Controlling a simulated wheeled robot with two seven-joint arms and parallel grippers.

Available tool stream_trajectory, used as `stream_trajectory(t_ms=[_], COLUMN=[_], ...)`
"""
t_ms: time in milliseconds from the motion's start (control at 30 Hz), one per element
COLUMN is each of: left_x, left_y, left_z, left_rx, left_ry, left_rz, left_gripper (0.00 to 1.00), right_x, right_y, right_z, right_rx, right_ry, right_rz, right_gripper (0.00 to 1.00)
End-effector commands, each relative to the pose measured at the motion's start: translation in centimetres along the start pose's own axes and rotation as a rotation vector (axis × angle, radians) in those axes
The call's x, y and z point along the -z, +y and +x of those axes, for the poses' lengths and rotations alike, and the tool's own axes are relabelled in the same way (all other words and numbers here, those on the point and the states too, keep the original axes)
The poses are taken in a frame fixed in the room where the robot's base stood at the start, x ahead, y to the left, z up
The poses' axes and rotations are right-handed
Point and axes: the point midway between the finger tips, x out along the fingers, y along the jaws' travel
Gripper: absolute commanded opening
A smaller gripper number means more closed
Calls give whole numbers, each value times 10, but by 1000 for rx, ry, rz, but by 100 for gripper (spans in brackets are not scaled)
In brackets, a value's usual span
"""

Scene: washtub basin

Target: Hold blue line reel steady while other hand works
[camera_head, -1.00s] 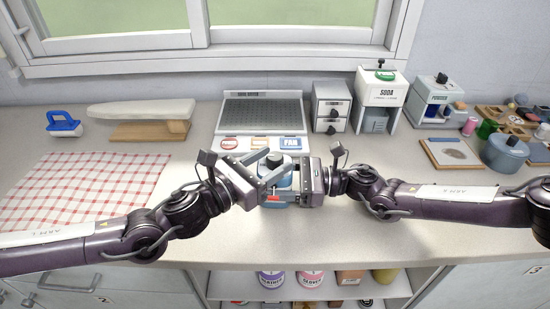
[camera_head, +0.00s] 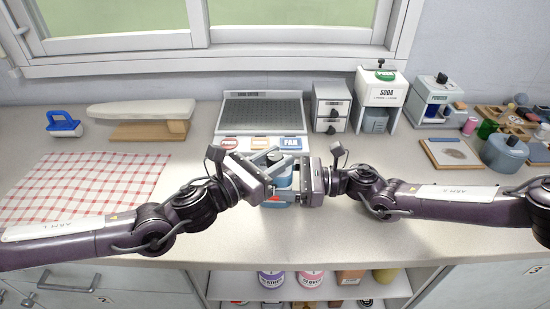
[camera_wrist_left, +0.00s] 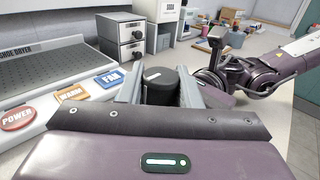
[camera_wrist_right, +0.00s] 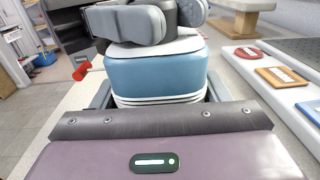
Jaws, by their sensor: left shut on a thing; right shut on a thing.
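The blue line reel (camera_head: 277,183) stands upright on the counter in front of the grey shoe dryer. It has a blue body with white bands (camera_wrist_right: 158,76), a black knob on top (camera_wrist_left: 160,84) and a small red-tipped piece (camera_wrist_right: 82,71) at its side. My left gripper (camera_head: 270,162) comes in from the left, its fingers closed around the black knob. The left gripper's grey finger pads also show above the body in the right wrist view. My right gripper (camera_head: 293,188) is shut on the blue body, low and from the right. The grippers partly hide the reel in the head view.
The shoe dryer (camera_head: 262,108), with POWER, WARM and FAN buttons, stands just behind. A small drawer unit (camera_head: 331,106) and soda dispenser (camera_head: 380,98) are behind right. A checked cloth (camera_head: 85,190) lies left. The counter's front edge (camera_head: 300,262) is near.

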Motion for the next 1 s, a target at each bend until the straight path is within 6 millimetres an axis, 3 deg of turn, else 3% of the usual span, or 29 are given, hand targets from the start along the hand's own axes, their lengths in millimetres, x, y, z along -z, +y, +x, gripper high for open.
stream_trajectory(t_ms=[367, 1000], left_x=[0, 0], left_y=[3, 2], left_z=[0, 2], left_rx=[164, 764], left_ry=[-2, 0], left_rz=[2, 3], left_gripper=[8, 8], right_x=[0, 0], right_y=[0, 1], right_z=[0, 0], right_rx=[-1, -3], right_ry=[0, 0], right_rz=[1, 1], right_gripper=[37, 37])
